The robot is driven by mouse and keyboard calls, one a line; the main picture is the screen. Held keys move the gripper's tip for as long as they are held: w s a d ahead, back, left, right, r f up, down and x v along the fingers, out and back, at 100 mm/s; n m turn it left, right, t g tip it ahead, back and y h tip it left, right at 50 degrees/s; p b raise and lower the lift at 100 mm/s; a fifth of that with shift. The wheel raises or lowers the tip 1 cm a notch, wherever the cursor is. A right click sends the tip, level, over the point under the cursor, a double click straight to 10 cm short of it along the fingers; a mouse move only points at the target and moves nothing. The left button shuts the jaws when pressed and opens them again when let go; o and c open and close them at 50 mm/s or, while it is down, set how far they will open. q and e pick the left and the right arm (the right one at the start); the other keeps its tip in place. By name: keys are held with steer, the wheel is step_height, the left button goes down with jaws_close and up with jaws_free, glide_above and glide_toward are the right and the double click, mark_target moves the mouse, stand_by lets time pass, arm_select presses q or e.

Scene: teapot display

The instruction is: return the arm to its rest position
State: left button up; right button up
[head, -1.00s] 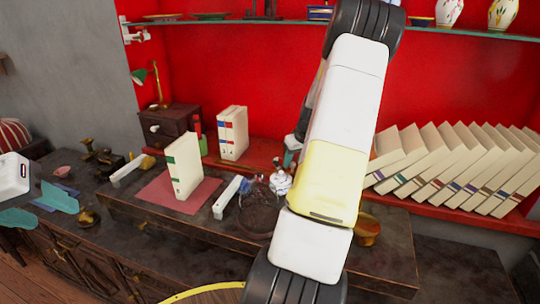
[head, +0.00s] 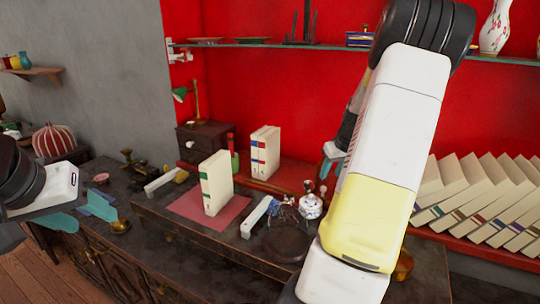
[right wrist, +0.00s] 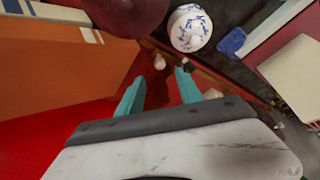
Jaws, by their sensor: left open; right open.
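My right arm crosses the right middle of the head view. Its gripper (head: 331,168) is partly hidden behind the forearm, with teal fingers showing above the table. In the right wrist view the right gripper (right wrist: 160,88) is open and empty, fingers apart. A white pot with blue pattern (right wrist: 189,28) lies beyond the fingertips, apart from them; a similar white-and-blue pot (head: 310,207) stands on the table in the head view. My left gripper (head: 80,212) is at the left edge, open with nothing seen between its teal fingers, over the left counter.
A cream book (head: 215,183) stands on a reddish mat (head: 235,208). More books (head: 265,152) stand behind. Leaning books (head: 480,205) fill the right shelf. A small dark cabinet (head: 205,141) stands at the back. A glass shelf (head: 290,46) runs above.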

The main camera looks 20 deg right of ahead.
steer(key=s+a+r, duration=0.2)
steer(key=a+r, duration=0.4)
steer(key=a, duration=0.3)
steer(key=s+a+r, duration=0.2)
steer(key=a+r, duration=0.4)
steer(key=a, duration=0.4)
steer(key=s+a+r+n+t+y, duration=0.1)
steer(key=s+a+r+y, duration=0.1)
steer(key=s+a, duration=1.3)
steer(key=shift+s+r+t, duration=0.3)
steer(key=shift+s+r, duration=0.35)
steer(key=shift+s, duration=0.1)
